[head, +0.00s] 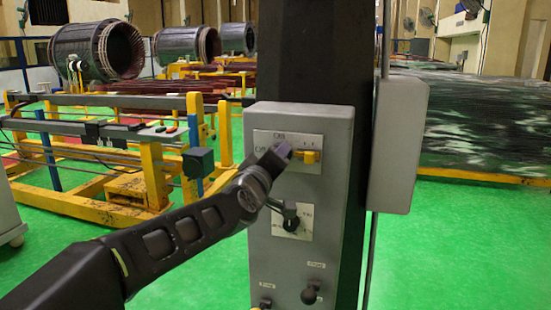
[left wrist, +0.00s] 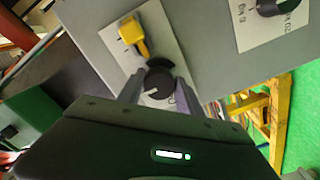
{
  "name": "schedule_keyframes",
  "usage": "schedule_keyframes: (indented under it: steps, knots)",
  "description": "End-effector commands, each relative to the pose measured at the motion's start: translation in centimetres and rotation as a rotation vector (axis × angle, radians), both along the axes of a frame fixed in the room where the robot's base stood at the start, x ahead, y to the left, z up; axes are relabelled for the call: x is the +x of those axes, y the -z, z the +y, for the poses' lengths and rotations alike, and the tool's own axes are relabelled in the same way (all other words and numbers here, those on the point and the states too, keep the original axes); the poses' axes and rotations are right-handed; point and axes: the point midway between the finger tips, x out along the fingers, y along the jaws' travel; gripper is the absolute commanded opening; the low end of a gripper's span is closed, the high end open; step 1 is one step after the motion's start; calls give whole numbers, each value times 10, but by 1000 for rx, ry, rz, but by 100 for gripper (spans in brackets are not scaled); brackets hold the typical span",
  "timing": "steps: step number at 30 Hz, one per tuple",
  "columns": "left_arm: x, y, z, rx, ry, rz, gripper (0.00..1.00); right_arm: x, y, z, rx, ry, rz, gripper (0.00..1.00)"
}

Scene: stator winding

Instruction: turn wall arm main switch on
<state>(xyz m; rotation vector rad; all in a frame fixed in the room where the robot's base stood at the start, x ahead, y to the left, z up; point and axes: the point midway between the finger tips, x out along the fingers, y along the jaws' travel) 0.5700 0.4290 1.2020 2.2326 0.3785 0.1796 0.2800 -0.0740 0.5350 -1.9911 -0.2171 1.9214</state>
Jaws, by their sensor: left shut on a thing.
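A grey control box (head: 262,185) is fixed to a dark column. Its upper white plate (head: 316,139) carries ON/OFF lettering and a yellow handle (head: 308,156), which also shows in the left wrist view (left wrist: 135,35). My left gripper (head: 283,151) is at this plate, to the left of the yellow handle. In the left wrist view its fingers (left wrist: 158,92) sit on either side of a black round knob (left wrist: 159,80) with a white mark and are shut on it. The gripper mostly hides this knob in the head view. My right gripper is not in view.
Lower on the box are a second plate with a black knob (head: 290,223) and a black ball-ended lever (head: 310,294). A grey cabinet (head: 399,145) stands right of the column. Yellow frames (head: 130,195) stand behind at the left. Green floor is clear at the lower right.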

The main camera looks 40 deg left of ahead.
Motion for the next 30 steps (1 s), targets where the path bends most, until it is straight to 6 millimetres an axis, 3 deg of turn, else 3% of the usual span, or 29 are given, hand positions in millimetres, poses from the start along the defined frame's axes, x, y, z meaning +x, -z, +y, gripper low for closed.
schedule_keyframes:
  steps: [7,8,15,24,30]
  knots:
    - [0,2,0,3,1,5,1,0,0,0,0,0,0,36]
    - [0,2,0,3,1,5,43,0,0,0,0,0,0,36]
    - [0,1,0,1,1,3,63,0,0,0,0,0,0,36]
    - [-2,0,0,1,0,0,63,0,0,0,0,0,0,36]
    - [-19,0,-7,3,1,0,63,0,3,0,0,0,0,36]
